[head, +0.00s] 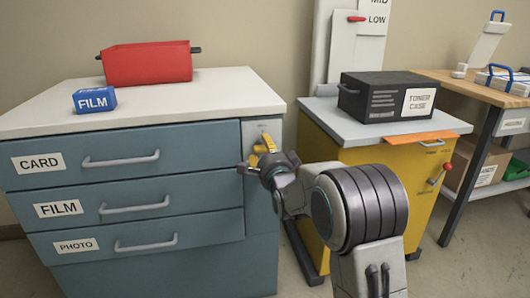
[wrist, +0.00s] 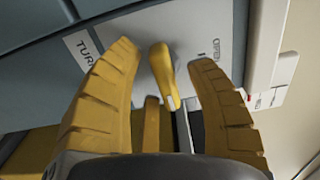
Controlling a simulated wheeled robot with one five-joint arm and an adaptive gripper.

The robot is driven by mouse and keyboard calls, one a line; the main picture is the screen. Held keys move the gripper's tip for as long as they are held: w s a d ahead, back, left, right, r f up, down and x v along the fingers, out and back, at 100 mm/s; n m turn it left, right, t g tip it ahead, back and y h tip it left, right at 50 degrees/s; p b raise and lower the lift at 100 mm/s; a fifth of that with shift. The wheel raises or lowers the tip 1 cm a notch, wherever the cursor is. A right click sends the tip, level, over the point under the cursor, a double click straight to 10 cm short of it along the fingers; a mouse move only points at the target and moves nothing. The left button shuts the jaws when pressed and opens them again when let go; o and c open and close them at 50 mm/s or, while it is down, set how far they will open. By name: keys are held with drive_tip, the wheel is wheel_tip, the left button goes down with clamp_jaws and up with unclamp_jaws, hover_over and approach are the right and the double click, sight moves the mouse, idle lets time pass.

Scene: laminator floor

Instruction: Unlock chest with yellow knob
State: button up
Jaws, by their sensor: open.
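The blue chest (head: 130,195) has a white top and drawers labelled CARD, FILM and PHOTO, all shut. The yellow knob (wrist: 162,72) is an elongated handle on the grey panel (wrist: 140,40) at the chest's right; part of the word TURN shows beside it. My gripper (wrist: 164,56) is open, with one yellow finger on each side of the knob. I see gaps between knob and fingers. In the head view my gripper (head: 264,148) is at the narrow right-hand panel; knob and fingers are both yellow there and hard to tell apart.
A red case (head: 148,64) and a blue FILM box (head: 94,99) lie on the chest top. To the right, a yellow cabinet (head: 350,190) carries a black toner case (head: 385,96). A wooden workbench (head: 470,88) stands farther right.

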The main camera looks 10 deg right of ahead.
drive_tip(key=shift+w, duration=0.1)
idle(0.3)
clamp_jaws()
idle(0.4)
